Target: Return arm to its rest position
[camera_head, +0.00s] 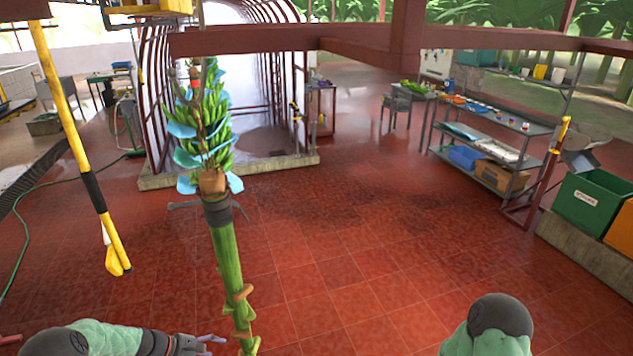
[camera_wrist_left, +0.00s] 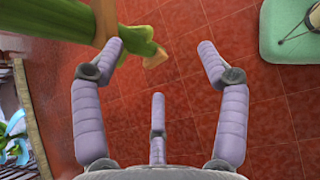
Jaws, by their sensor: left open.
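A hanging stem (camera_head: 228,265) of thick green stalk hangs in the middle left of the head view, with brown scars near its low end. Above it is a bunch of green bananas (camera_head: 205,125) with blue sheets between the hands. My left gripper (camera_head: 205,342) is at the bottom left, just left of the stem's low end in the picture. My right gripper is out of view.
A yellow pole with a black grip (camera_head: 90,185) hangs left of the stem. A metal shelf (camera_head: 490,125) and a green crate (camera_head: 590,200) stand at the right. A red overhead beam (camera_head: 370,38) crosses the back. The red tiled floor (camera_head: 380,240) is clear right of the stem.

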